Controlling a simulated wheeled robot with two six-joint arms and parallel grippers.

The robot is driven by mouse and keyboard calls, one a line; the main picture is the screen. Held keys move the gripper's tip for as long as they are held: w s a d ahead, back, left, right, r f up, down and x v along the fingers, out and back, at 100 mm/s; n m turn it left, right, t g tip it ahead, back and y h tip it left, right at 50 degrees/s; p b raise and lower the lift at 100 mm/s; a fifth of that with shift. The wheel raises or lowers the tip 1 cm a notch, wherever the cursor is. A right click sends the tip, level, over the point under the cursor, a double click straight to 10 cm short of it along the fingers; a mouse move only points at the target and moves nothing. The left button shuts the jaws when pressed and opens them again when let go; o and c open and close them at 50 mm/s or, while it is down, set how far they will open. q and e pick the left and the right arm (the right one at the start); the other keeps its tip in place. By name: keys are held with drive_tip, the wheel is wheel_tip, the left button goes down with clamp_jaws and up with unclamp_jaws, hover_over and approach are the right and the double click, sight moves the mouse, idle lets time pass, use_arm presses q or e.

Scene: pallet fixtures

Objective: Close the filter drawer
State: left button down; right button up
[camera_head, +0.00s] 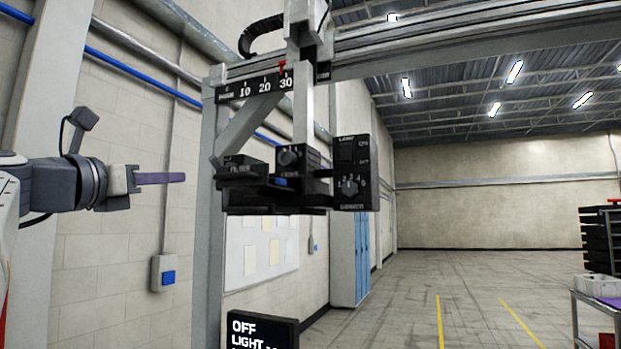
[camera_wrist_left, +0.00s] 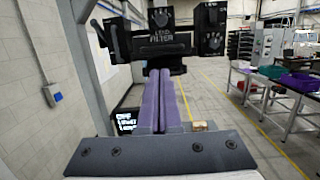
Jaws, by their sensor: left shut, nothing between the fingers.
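The filter drawer (camera_head: 243,170) is a black block with a "FILTER" label on the left side of a black device hanging from an overhead gantry. It appears to stick out to the left of the device's middle part. In the left wrist view a black block lettered "FILTER" (camera_wrist_left: 163,46) lies straight ahead of the fingertips. My left gripper (camera_head: 182,178) has purple fingers pressed together and empty. It points right at about the drawer's height, with a visible gap between the tips and the drawer. The fingers also show in the left wrist view (camera_wrist_left: 160,76). My right gripper is out of view.
A knob unit (camera_head: 290,158) and a dial box (camera_head: 353,175) hang beside the drawer. A numbered scale (camera_head: 255,87) is above. A dark display (camera_head: 262,330) reading "OFF" stands below. Tables with bins (camera_wrist_left: 290,85) stand at the right. The air between gripper and drawer looks clear.

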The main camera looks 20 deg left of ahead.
sight(226, 176)
use_arm(q)
drive_tip(key=p+x, duration=0.4)
drive_tip(key=x, duration=0.7)
drive_tip(key=shift+w+d+r+p, duration=0.1)
drive_tip(key=shift+r+p, duration=0.05)
drive_tip(key=shift+p, duration=0.25)
drive_tip(key=shift+w, duration=0.5)
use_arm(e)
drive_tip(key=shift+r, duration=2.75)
